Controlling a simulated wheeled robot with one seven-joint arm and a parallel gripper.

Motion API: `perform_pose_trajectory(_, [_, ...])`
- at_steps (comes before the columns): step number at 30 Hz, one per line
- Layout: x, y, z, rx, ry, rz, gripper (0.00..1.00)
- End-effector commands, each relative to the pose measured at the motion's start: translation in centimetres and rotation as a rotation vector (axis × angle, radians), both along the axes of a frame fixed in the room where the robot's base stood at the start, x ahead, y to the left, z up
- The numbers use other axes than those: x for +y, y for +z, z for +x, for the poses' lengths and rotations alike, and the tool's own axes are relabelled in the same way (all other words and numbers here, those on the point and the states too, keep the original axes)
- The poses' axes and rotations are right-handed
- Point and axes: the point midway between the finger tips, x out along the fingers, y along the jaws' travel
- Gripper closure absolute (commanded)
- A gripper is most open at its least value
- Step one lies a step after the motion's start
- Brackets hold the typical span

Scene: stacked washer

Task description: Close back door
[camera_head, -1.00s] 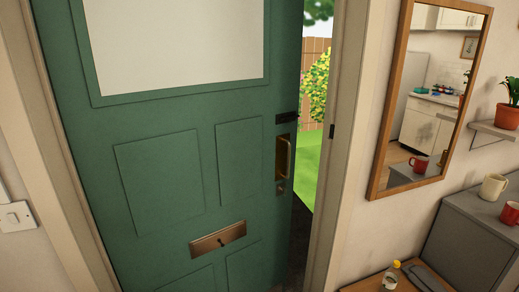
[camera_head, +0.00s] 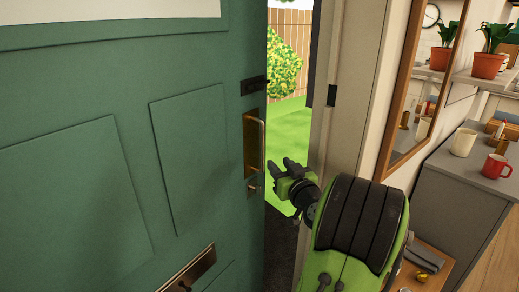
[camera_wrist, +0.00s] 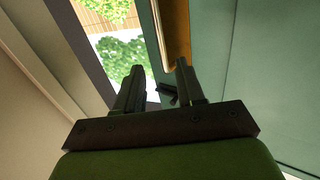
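The green back door (camera_head: 195,165) stands ajar, with garden showing through the gap at its right edge. Its brass pull handle (camera_head: 262,145) is near that edge, above a small lock. My gripper (camera_head: 280,175) is at the door's edge, just below and right of the handle. In the wrist view the gripper's fingers (camera_wrist: 158,72) are spread apart with nothing held. The handle (camera_wrist: 165,35) appears beyond the fingertips, between their lines; I cannot tell whether anything touches. The door panel (camera_wrist: 265,70) fills the right of that view. My arm hides part of the frame's lower right side.
The door frame (camera_head: 345,120) stands right of the gap, with a dark strike plate. A wood-framed mirror (camera_head: 400,95) hangs beside it. A grey cabinet (camera_head: 465,210) bears a cream mug (camera_head: 462,142) and a red mug (camera_head: 496,166). A low wooden table (camera_head: 440,262) is partly behind my arm.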

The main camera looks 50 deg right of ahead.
Motion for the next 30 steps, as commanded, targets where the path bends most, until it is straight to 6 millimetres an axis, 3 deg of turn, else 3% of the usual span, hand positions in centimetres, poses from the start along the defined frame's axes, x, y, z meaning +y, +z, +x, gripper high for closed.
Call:
perform_pose_trajectory(15, [-6.4, 0.3, 10.7, 0.001, 0.004, 0.002, 0.62])
perform_pose_trajectory(21, [-7.3, 0.2, 12.1, 0.002, 0.002, 0.001, 0.62])
perform_pose_trajectory(27, [-7.4, 0.1, 12.2, 0.002, 0.002, 0.002, 0.62])
perform_pose_trajectory(30, [-7.4, 0.1, 12.1, 0.003, 0.002, 0.002, 0.74])
